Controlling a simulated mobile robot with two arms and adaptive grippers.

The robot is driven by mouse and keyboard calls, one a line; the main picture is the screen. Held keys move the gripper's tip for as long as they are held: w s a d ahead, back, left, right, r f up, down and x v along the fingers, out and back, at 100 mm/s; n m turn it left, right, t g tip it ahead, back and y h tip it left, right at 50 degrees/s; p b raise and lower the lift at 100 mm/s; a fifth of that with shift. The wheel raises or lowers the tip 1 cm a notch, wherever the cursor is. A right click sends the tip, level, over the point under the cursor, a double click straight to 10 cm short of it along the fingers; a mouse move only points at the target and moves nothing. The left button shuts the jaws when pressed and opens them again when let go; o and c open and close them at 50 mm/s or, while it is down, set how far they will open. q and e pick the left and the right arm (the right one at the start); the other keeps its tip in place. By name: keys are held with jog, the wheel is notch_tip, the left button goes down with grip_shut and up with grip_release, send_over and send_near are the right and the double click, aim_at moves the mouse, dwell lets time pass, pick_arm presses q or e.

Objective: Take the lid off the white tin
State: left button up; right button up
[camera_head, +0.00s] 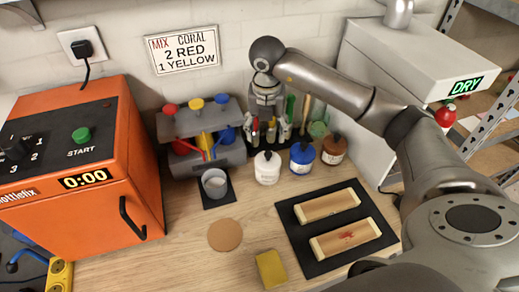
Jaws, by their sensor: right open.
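The white tin (267,170) stands upright on the wooden bench, at the left end of a row with a blue tin (302,159) and a brown tin (333,150). A small dark knob shows on top of the white tin, so its lid appears to be on. My right gripper (266,118) hangs pointing down, above the white tin in the picture and apart from it. It is open and holds nothing that I can see. Its fingertips are small and hard to tell from the tools behind. My left gripper is out of view.
A grey cup (215,184) stands left of the white tin, before the paint dispenser (203,135). A tan disc (225,235) and yellow sponge (271,268) lie in front. A black mat (288,222) with two wooden blocks is at right. An orange machine (130,165) stands left.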

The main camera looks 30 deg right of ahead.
aim_at(268, 154)
jog(key=f, duration=0.2)
jog(key=s+f+p, duration=0.1)
jog(key=f, duration=0.1)
jog(key=shift+s+d, duration=0.15)
jog(key=shift+d, duration=0.05)
jog(key=shift+f, duration=0.2)
jog(key=f+p, duration=0.1)
jog(key=f, duration=0.1)
jog(key=f+p, duration=0.2)
jog(key=shift+w+d, duration=0.1)
jog(key=shift+w, duration=0.3)
jog(key=shift+d+f, duration=0.1)
jog(key=shift+f, duration=0.5)
jog(key=shift+w, duration=0.1)
jog(key=shift+c, duration=0.6)
jog(key=c, duration=0.5)
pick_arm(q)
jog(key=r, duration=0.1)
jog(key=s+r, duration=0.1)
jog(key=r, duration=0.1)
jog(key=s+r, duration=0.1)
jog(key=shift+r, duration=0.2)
pick_arm(e)
jog(key=shift+s, duration=0.2)
jog(key=c, duration=0.7)
